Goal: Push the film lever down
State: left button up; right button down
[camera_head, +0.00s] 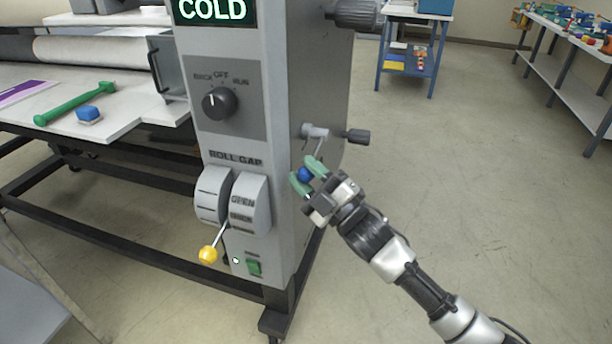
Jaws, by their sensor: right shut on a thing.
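The film lever (319,145) is on the right side face of the grey laminator. Its thin rod runs down from a silver hub (315,131), and a blue knob (304,174) shows at its lower end. My right gripper (306,174) comes in from the lower right, with its green-tipped fingers on either side of the blue knob and shut on it. The fingers hide part of the knob and the rod's lower end. My left gripper is not in view.
The laminator front (217,125) has a dial, a roll gap lever with a yellow knob (208,255) and a green switch (253,268). A dark handle (356,136) sticks out beside the hub. The floor to the right is clear; benches stand farther back.

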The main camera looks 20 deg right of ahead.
jog(key=shift+f, duration=0.15)
jog(key=c, duration=1)
grip_release()
jog(key=shift+c, duration=0.2)
jog(key=b+v, duration=0.1)
jog(key=v, duration=0.9)
jog(key=shift+s+d+f, duration=0.15)
jog(key=shift+s+d, duration=0.05)
jog(key=shift+s, duration=0.05)
